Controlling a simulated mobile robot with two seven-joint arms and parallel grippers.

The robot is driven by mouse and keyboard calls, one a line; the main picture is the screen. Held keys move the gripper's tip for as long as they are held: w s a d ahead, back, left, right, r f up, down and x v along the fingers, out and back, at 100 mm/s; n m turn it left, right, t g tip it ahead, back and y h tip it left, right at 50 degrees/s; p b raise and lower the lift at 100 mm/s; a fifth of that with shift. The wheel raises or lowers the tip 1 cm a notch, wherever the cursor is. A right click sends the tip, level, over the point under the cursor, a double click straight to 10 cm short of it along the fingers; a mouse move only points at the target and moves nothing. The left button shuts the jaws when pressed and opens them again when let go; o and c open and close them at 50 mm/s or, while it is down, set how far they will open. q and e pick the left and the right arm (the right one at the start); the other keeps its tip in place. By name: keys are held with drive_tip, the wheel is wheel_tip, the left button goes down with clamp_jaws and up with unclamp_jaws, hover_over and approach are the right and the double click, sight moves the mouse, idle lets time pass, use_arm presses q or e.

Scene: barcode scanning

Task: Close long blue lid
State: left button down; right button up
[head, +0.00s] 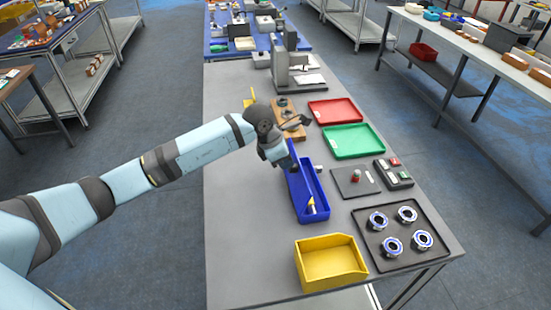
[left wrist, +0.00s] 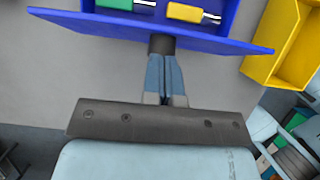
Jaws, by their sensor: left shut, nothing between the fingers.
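The long blue box (head: 318,192) lies on the grey table with its top open in the head view. A yellow-handled tool (left wrist: 192,13) and a green-handled tool (left wrist: 120,4) lie inside it in the left wrist view. Its long blue lid (left wrist: 90,27) stands open along the box's near long side in that view. My left gripper (left wrist: 162,45) is shut and empty, with its dark fingertips at the lid's outer side; I cannot tell whether they touch it. In the head view my left gripper (head: 287,163) is over the box's far end, partly hiding it. My right gripper is not in view.
A yellow bin (head: 331,265) stands in front of the box. Green (head: 352,141) and red (head: 335,111) trays, a black plate with a small red-topped part (head: 355,182) and a dark tray with several rings (head: 372,241) lie to the right. The table's left side is clear.

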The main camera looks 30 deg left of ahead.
sight(299, 163)
use_arm(q)
drive_tip(key=shift+w+d+g+y+b, duration=0.45)
drive_tip(key=shift+w+d+g+y, duration=0.5)
drive_tip(key=shift+d+y, duration=0.25)
drive_tip(key=shift+w+d+f+b, duration=0.15)
drive_tip(key=shift+w+d+b, duration=0.1)
drive_tip(key=shift+b, duration=0.1)
drive_tip(key=w+d+f+b, duration=0.1)
drive_tip(key=d+b, duration=0.1)
drive_tip(key=b, duration=0.1)
drive_tip(key=w+d+f+b, duration=0.1)
drive_tip(key=d+f+b, duration=0.1)
drive_tip(key=b, duration=0.1)
drive_tip(key=w+d+f+b, duration=0.1)
drive_tip(key=w+d+b, duration=0.1)
drive_tip(key=b, duration=0.1)
drive_tip(key=shift+w+f, duration=0.1)
drive_tip(key=shift+f, duration=0.3)
drive_tip(key=shift+w+f+b, duration=0.1)
drive_tip(key=shift+f+b, duration=0.1)
drive_tip(key=shift+b, duration=0.35)
drive_tip(key=shift+d+f, duration=0.1)
